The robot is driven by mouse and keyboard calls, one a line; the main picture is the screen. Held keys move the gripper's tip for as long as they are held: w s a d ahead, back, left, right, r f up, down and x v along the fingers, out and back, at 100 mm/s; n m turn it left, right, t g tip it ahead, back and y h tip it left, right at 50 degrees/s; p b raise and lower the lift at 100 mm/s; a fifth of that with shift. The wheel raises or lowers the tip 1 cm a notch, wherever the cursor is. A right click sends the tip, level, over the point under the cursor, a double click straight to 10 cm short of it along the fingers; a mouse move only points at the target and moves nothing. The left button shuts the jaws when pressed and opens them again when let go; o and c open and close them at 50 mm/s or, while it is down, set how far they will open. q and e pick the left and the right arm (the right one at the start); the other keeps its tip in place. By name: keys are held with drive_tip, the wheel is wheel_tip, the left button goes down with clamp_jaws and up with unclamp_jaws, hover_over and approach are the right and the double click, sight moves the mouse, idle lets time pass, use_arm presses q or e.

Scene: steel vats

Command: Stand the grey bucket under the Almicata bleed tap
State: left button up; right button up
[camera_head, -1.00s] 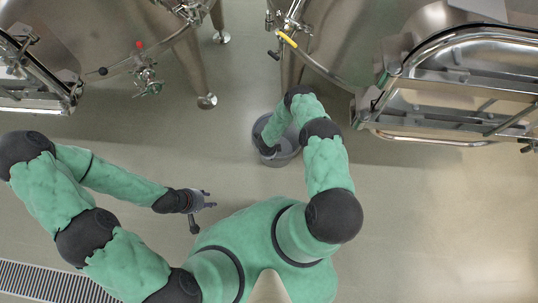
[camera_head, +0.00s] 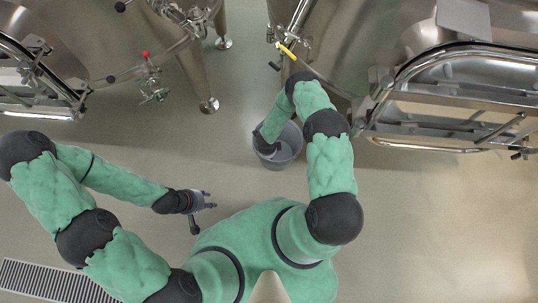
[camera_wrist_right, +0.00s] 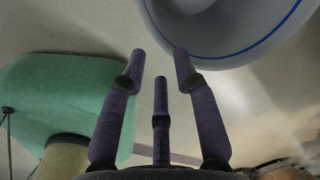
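The grey bucket (camera_head: 287,157) stands on the floor in front of the right steel vat, partly hidden by my right arm. In the right wrist view its rounded grey side with a blue line (camera_wrist_right: 240,35) fills the upper right. My right gripper (camera_wrist_right: 160,62) has its fingers apart with nothing between them, close beside the bucket. A tap with a yellow handle (camera_head: 287,50) is on the right vat, beyond the bucket. A tap with a red handle (camera_head: 147,55) is on the left vat. I cannot read which is Almicata. My left gripper (camera_head: 208,200) is open and empty, above bare floor.
Steel vat legs meet the floor at the back, one ending in a round foot (camera_head: 209,105). A steel frame with rails (camera_head: 430,145) juts out at the right. A floor drain grate (camera_head: 55,283) lies at lower left. The floor between the vats and me is mostly clear.

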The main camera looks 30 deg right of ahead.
drive_tip(key=s+a+r+m+g+y, duration=0.3)
drive_tip(key=s+a+r+m+y, duration=0.2)
drive_tip(key=s+a+r+m, duration=1.05)
wheel_tip(320, 180, up, 8)
drive_tip(key=d+m+t, duration=0.2)
drive_tip(key=m, duration=2.9)
drive_tip(key=shift+w+d, duration=0.15)
drive_tip(key=shift+d, duration=0.15)
drive_tip(key=shift+f, duration=0.15)
